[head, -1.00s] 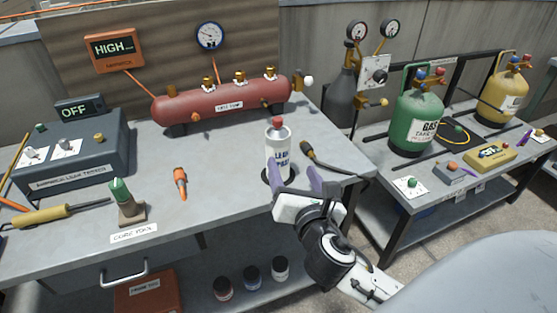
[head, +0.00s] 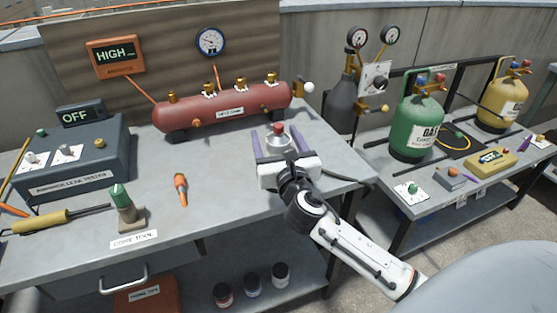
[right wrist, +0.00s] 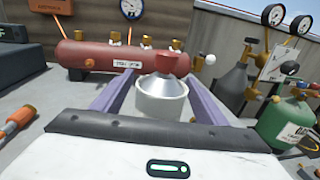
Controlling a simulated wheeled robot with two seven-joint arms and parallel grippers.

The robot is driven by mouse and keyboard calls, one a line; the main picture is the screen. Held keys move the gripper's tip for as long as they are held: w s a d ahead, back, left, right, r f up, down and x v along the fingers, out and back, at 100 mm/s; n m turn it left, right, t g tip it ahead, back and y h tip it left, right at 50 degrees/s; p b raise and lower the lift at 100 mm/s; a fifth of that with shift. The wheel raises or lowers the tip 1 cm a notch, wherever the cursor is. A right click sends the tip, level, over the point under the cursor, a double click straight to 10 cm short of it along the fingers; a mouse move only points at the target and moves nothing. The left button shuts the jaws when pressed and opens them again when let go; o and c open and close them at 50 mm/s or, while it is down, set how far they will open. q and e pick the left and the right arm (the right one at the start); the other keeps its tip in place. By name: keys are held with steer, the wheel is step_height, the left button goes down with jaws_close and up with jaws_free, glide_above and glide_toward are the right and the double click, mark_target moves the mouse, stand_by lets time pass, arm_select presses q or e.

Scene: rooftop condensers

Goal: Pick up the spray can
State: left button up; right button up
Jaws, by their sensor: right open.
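The white spray can (head: 279,141) with a red cap stands upright on the grey workbench (head: 225,190). My right gripper (head: 279,138) is open, with one purple finger on each side of the can. In the right wrist view the can (right wrist: 162,100) stands between the two spread fingers (right wrist: 162,95), and a small gap seems to show beside it. The gripper's palm hides the can's lower part in the head view. My left gripper is not in view.
Behind the can lies a red tank (head: 222,108) with brass valves. An orange-handled tool (head: 180,188) and a green-topped tool (head: 124,207) are to the left. A dark cable tool lies partly hidden at right. A green gas cylinder (head: 416,128) stands on the right bench.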

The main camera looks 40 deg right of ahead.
steer(key=shift+w+d, duration=0.1)
steer(key=shift+w, duration=0.2)
steer(key=c, duration=1.3)
steer(key=shift+r, duration=0.1)
steer(key=shift+c, duration=1.2)
